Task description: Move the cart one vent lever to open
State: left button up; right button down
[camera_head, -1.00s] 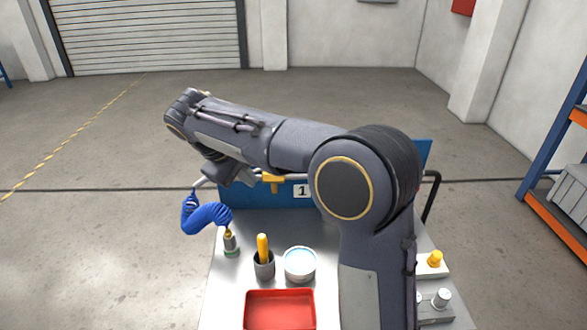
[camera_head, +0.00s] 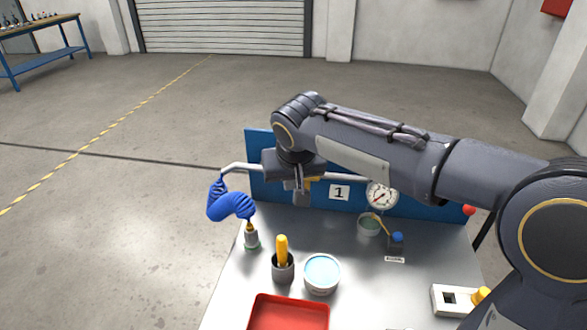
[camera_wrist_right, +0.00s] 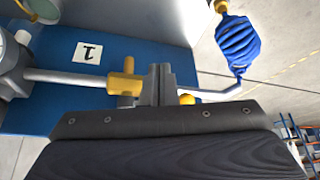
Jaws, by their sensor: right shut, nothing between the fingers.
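Cart one's blue back panel (camera_head: 262,185) carries a white plate with a 1 (camera_head: 339,192). A grey pipe (camera_head: 240,167) runs along it. A yellow valve part on the pipe is mostly hidden by my right arm in the head view; it shows in the right wrist view (camera_wrist_right: 125,85). A small block with a blue knob (camera_head: 397,238) and a thin yellow lever (camera_head: 380,223) stands on the cart top; its label is too small to read. My right gripper (camera_head: 302,196) is shut and empty at the pipe; its fingers (camera_wrist_right: 161,80) are beside the yellow part, contact unclear.
A blue coiled hose (camera_head: 230,203) hangs from the pipe's left end. A pressure gauge (camera_head: 382,196) is at the panel's right. On the cart are a cup with a yellow handle (camera_head: 282,262), a pale blue bowl (camera_head: 322,272) and a red tray (camera_head: 290,312).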

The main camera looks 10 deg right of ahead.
jog(key=shift+w+r+p, duration=0.2)
jog(key=shift+w+r, duration=0.05)
jog(key=shift+w, duration=0.7)
jog(key=shift+w+r+p, duration=0.2)
jog(key=shift+w+r, duration=0.05)
jog(key=shift+w, duration=0.65)
jog(key=w+p, duration=0.1)
jog(key=w, duration=0.1)
jog(key=shift+w+a+p, duration=0.3)
jog(key=shift+a+p, duration=0.05)
jog(key=shift+s, duration=0.1)
